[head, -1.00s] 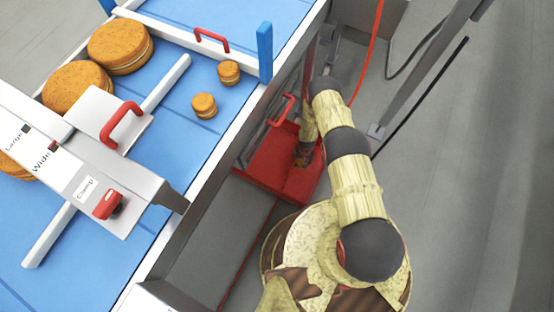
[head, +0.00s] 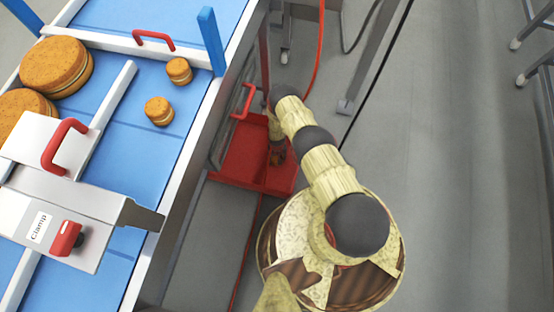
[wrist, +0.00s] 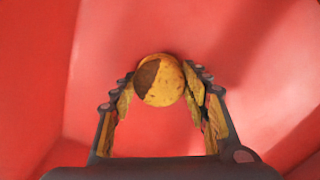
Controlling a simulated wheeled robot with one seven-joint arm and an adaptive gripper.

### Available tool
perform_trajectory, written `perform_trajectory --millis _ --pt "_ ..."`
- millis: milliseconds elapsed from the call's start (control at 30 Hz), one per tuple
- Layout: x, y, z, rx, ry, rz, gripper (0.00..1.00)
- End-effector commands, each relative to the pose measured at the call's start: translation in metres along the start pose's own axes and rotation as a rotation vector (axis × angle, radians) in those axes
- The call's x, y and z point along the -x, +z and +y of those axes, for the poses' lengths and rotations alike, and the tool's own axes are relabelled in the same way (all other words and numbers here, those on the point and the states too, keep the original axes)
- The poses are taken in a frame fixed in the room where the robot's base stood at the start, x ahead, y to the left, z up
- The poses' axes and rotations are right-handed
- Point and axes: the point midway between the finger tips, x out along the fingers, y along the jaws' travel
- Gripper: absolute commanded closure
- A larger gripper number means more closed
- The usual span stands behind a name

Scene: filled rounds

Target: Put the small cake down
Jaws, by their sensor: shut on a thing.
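In the wrist view, a small round golden-brown cake (wrist: 160,82) with a dark brown patch sits between the two fingertips of my gripper (wrist: 160,88). My gripper is shut on it. Red surfaces of the red bin (wrist: 40,60) surround the cake in that view; I cannot tell whether the cake touches the bottom. In the head view, my arm reaches down into the red bin (head: 232,165) beside the conveyor. The gripper (head: 277,155) is small and dark there, and the cake cannot be made out.
The blue conveyor (head: 150,75) at the left carries two small cakes (head: 179,70) (head: 159,111) and large cakes (head: 56,66). A clamp box (head: 60,225) with a red knob stands over it. A red hose (head: 318,50) hangs behind my arm. Grey floor lies open at right.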

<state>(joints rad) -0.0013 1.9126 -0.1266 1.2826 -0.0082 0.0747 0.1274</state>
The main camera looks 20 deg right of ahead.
Motion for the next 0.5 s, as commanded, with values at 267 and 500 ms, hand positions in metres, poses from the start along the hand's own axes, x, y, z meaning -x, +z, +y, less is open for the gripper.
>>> perform_trajectory --millis 267,500 --pt "-0.0015 -0.0013 -0.0001 0.0 0.0 0.002 0.53" --pt "-0.0013 -0.001 -0.0001 0.0 0.0 0.002 0.39"
